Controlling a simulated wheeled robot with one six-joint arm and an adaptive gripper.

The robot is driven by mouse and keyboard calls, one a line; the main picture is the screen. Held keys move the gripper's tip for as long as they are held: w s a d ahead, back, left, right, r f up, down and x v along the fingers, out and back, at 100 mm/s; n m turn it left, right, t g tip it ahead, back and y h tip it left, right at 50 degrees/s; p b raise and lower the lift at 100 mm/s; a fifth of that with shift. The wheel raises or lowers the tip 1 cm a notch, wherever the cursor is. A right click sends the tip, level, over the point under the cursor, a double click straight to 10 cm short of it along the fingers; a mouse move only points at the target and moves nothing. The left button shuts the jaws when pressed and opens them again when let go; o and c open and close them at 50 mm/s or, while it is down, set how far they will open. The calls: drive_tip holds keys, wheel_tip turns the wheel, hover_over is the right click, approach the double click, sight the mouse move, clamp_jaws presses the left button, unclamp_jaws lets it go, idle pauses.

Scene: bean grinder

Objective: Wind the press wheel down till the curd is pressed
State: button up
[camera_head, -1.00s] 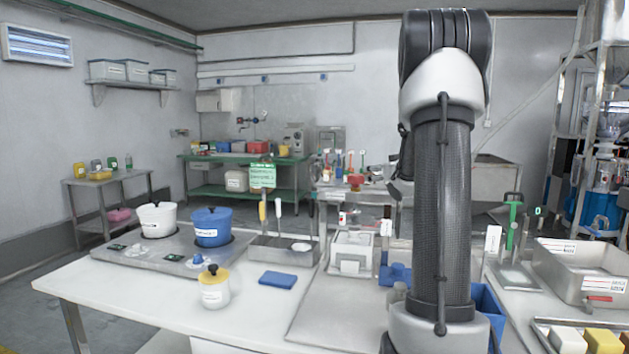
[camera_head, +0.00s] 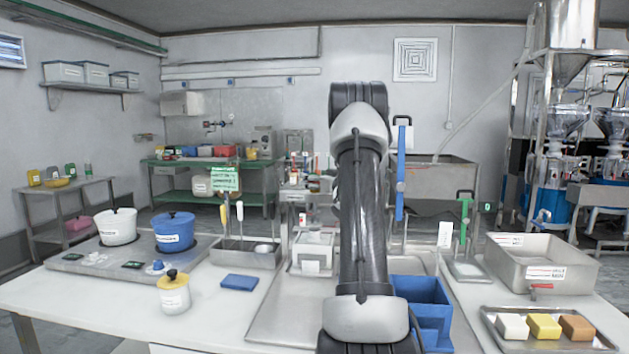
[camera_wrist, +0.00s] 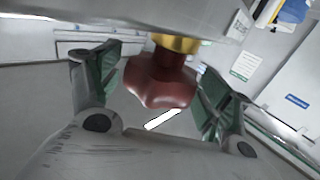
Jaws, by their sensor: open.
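In the wrist view, a dark red lobed knob (camera_wrist: 160,82) hangs below a brass collar (camera_wrist: 176,43) under a grey metal part. It may be the press wheel; I cannot tell for sure. My gripper (camera_wrist: 154,72) is open, with one green-padded finger on each side of the knob. Gaps show between the knob and both fingers. In the head view my arm hides the gripper and whatever stands behind it. A blue upright bar (camera_head: 401,172) shows just right of the arm. I cannot make out any curd.
A blue bin (camera_head: 425,305) stands close right of my arm. Farther right are a green-handled stand (camera_head: 464,220), a steel box (camera_head: 545,262) with a red handle, and a tray of blocks (camera_head: 590,347). Pots, a jar and a blue cloth (camera_head: 240,282) lie left.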

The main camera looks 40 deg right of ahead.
drive_tip(key=c, duration=1)
drive_tip(key=shift+m+h, duration=0.3)
drive_tip(key=shift+h, duration=0.2)
